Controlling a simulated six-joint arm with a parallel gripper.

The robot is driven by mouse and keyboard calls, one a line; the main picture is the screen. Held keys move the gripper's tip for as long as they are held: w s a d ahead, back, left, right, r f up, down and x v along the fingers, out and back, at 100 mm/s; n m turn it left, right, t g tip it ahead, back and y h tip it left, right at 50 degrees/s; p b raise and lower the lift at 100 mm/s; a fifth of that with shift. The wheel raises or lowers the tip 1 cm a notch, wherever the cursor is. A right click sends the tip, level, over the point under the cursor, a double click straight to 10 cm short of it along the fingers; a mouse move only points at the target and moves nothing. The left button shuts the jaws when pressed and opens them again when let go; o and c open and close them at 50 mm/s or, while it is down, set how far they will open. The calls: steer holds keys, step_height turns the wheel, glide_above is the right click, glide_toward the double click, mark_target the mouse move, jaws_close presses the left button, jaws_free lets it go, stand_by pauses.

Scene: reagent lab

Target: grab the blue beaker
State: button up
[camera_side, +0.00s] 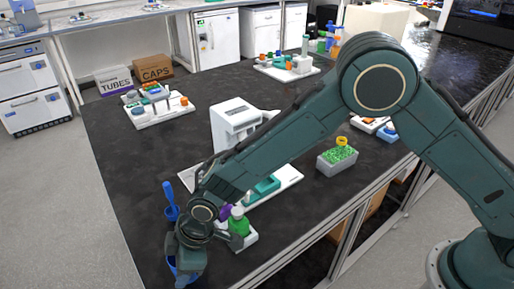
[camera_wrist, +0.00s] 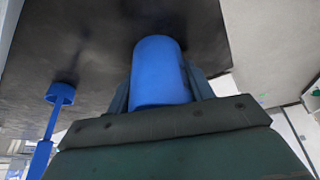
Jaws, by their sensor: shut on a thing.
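The blue beaker (camera_wrist: 160,72) fills the middle of the wrist view, between the two dark green fingers of my gripper (camera_wrist: 160,92). The gripper is shut on it, with a finger against each side. In the side view my gripper (camera_side: 190,262) is low at the near left corner of the black bench. There only a little blue of the beaker (camera_side: 171,265) shows beside the gripper, and the rest is hidden. I cannot tell whether the beaker touches the bench.
A blue tool with a round end (camera_side: 170,200) stands just behind my gripper. A green bottle (camera_side: 238,222) on a white tray is close to its right. A white machine (camera_side: 237,125) stands farther back. The bench's left part is mostly clear.

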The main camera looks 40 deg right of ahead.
steer(key=shift+r, duration=0.1)
step_height(320, 180, up, 20)
stand_by(0.7)
stand_by(0.5)
